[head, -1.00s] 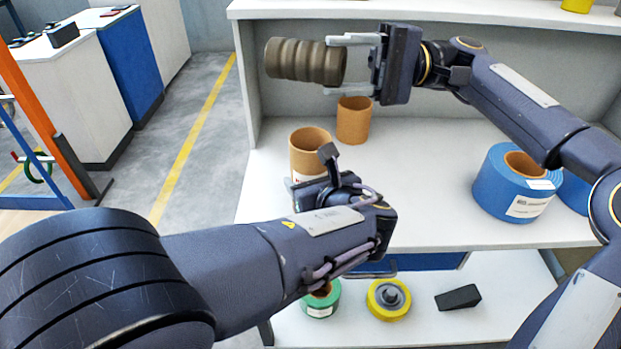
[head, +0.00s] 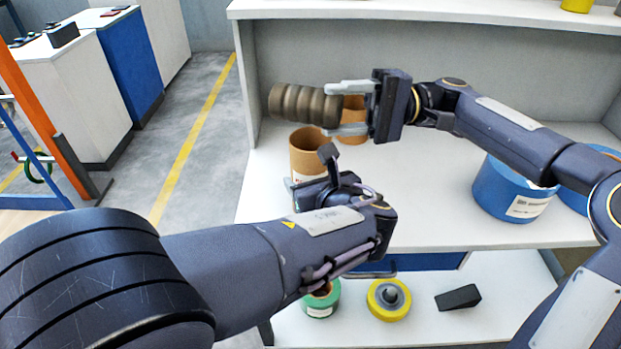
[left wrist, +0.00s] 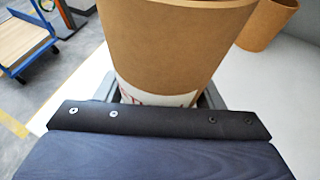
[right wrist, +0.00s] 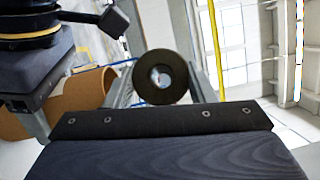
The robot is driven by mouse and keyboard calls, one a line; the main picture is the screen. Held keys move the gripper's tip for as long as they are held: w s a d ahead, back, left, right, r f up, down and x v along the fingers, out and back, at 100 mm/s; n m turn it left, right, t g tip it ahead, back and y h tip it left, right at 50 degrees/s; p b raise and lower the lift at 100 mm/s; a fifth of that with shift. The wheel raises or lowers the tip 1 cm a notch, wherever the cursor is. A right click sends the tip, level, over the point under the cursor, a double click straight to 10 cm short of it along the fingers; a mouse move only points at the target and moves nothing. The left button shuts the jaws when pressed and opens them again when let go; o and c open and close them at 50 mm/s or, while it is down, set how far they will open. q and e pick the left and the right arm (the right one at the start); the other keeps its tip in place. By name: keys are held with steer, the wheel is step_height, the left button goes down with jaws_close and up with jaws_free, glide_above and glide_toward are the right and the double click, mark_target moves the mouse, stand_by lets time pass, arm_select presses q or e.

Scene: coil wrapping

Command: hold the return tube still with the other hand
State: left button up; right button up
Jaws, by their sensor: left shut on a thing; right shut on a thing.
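An upright brown cardboard tube (head: 308,153) with a white and red label stands at the shelf's left front; it fills the left wrist view (left wrist: 180,45). My left gripper (head: 310,187) is shut around its lower part, its fingers mostly hidden by my wrist in the head view. My right gripper (head: 337,108) is shut on a dark brown ridged roll (head: 300,104), held nearly level, slightly tilted, above and behind the tube. In the right wrist view the roll (right wrist: 150,88) shows end-on with a hole, between the fingers.
A second cardboard tube (head: 352,107) stands behind, partly hidden by my right gripper. A blue tape roll (head: 508,192) stands at the right. A green roll (head: 318,304), a yellow roll (head: 377,304) and a black wedge (head: 459,297) lie on the lower shelf. The shelf's middle is clear.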

steer(key=shift+f, duration=1.2)
steer(key=o, duration=1.1)
steer(key=shift+o, duration=0.2)
steer(key=shift+f, duration=0.15)
steer(key=shift+f, duration=0.15)
steer(key=r+v, duration=0.1)
steer(key=v, duration=1.1)
steer(key=shift+f, duration=0.15)
